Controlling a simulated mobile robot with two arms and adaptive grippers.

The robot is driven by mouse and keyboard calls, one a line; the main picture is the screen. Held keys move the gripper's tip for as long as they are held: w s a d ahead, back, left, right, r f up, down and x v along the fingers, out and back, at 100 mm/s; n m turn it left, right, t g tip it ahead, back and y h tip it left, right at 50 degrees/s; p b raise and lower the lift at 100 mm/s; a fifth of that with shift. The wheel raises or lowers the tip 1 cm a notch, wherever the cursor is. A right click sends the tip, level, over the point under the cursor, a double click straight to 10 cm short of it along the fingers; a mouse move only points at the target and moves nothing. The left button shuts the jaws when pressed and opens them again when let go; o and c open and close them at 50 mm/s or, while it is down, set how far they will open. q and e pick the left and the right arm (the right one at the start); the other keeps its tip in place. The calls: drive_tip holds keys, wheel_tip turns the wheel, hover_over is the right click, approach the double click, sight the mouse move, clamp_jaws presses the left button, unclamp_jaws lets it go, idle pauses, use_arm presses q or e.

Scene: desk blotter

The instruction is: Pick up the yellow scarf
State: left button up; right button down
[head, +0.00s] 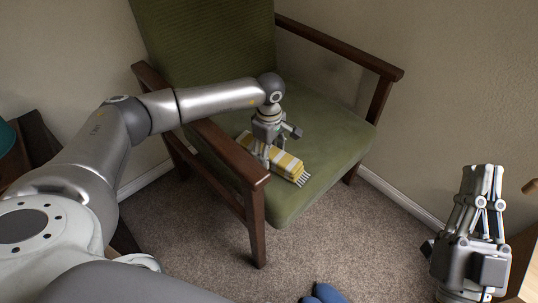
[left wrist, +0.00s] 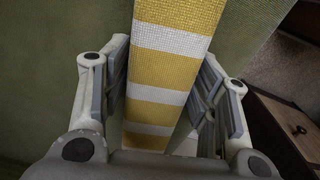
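The yellow scarf (head: 286,165), folded into a strip with white stripes and fringe at its near end, lies on the green chair seat (head: 330,140). It also runs up the middle of the left wrist view (left wrist: 165,75). My left gripper (head: 278,150) points down over it. In the left wrist view my left gripper (left wrist: 160,100) has its fingers apart, one on each side of the scarf. Small gaps seem to show, but contact is hard to tell. My right gripper (head: 483,172) points up at the right, away from the chair, with nothing visible in it.
The chair's wooden armrests (head: 237,153) flank the seat, and my left arm reaches over the left one. Blue shoes (head: 325,294) lie on the carpet (head: 340,240). Wooden furniture (head: 526,265) stands at the right edge. The near carpet is mostly clear.

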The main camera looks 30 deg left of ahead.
use_arm(q)
drive_tip(key=c, duration=0.5)
drive_tip(key=shift+r, duration=0.1)
